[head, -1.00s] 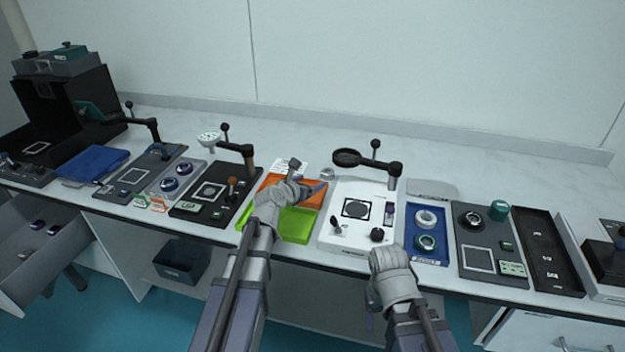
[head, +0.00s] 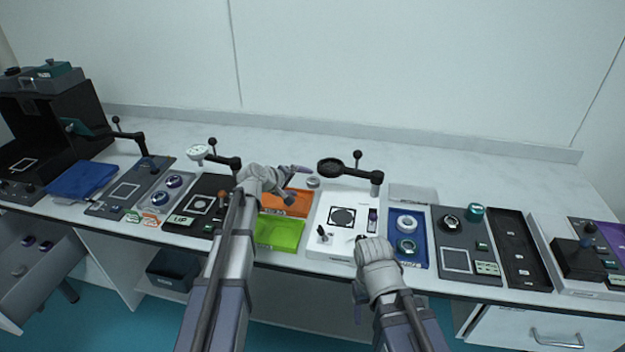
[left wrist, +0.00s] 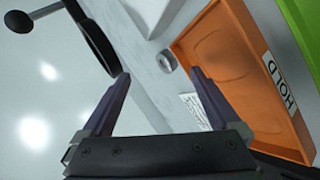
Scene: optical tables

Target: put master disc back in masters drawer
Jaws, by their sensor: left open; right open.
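A small silvery round piece (head: 313,182), perhaps the master disc, stands on the bench behind the orange tray. It also shows in the left wrist view (left wrist: 166,61), just beyond the fingertips. My left gripper (head: 299,181) is open and empty, close to this piece; in the left wrist view its two fingers (left wrist: 160,78) are spread apart. My right gripper (head: 357,268) is open at the bench's front edge, its fingers partly hidden by its own wrist. An open drawer (head: 62,262) at the far left holds several small round pieces; its label is not visible.
The orange tray (head: 299,204), marked HOLD in the wrist view, and a green tray (head: 283,234) lie below my left gripper. A black magnifier arm (head: 350,172) stands right of the silvery piece. A blue tray (head: 425,230) holds rings. The bench's back strip is clear.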

